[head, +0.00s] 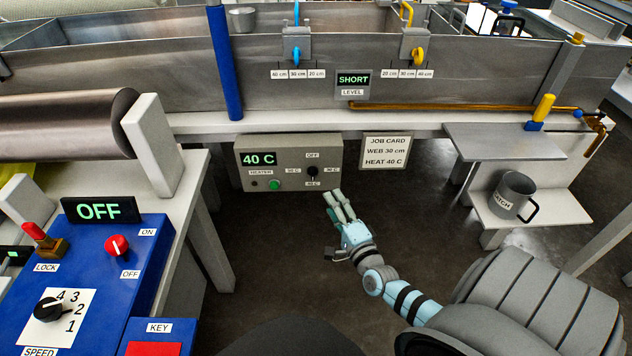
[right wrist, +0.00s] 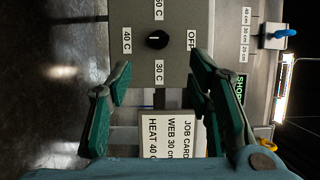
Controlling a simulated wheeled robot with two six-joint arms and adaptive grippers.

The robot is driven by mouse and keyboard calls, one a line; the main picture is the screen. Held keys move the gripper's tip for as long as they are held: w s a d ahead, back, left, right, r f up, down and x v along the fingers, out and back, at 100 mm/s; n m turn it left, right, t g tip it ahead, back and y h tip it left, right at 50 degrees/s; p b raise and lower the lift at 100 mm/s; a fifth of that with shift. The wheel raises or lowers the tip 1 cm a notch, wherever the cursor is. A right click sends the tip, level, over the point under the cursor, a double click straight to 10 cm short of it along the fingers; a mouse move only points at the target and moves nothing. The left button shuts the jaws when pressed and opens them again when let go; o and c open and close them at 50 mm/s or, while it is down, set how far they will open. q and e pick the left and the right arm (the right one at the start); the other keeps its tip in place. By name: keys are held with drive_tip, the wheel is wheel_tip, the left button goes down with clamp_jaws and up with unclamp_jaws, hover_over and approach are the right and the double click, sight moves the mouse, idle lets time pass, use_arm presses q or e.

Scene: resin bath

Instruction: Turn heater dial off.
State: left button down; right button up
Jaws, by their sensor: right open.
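The heater box (head: 240,178) is grey and sits under the bath, with a green 40 C display and a black heater dial (head: 313,172). Labels surround the dial, with OFF at the top and 40 C at the bottom. In the right wrist view, the dial (right wrist: 157,40) has a white mark pointing left, towards the 40 C label. My right gripper (head: 333,197) is open and empty, just below and right of the box. In the wrist view its two fingers (right wrist: 160,75) are spread, with the dial beyond and roughly between them, not touched. My left gripper is out of view.
A job card (head: 386,152) hangs right of the heater box. A blue control panel (head: 105,265) with an OFF display stands at left. A grey mug (head: 507,196) stands on a low shelf at right. The floor around my right gripper is clear.

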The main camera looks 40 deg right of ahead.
drive_tip(key=b, duration=0.2)
approach(313, 173)
drive_tip(key=w+d+f, duration=0.1)
drive_tip(key=w+f, duration=0.1)
drive_tip(key=w, duration=0.1)
drive_tip(key=x, duration=0.1)
drive_tip(key=b+x, duration=0.1)
drive_tip(key=x, duration=0.1)
drive_tip(key=b+x, duration=0.1)
drive_tip(key=x, duration=0.1)
drive_tip(key=shift+w+d+r, duration=0.1)
drive_tip(key=shift+w+r, duration=0.1)
drive_tip(key=shift+r, duration=0.1)
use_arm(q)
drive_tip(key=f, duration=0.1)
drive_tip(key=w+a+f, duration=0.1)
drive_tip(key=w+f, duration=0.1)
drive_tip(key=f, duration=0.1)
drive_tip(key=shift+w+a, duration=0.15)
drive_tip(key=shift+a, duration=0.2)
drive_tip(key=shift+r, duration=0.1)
use_arm(e)
clamp_jaws()
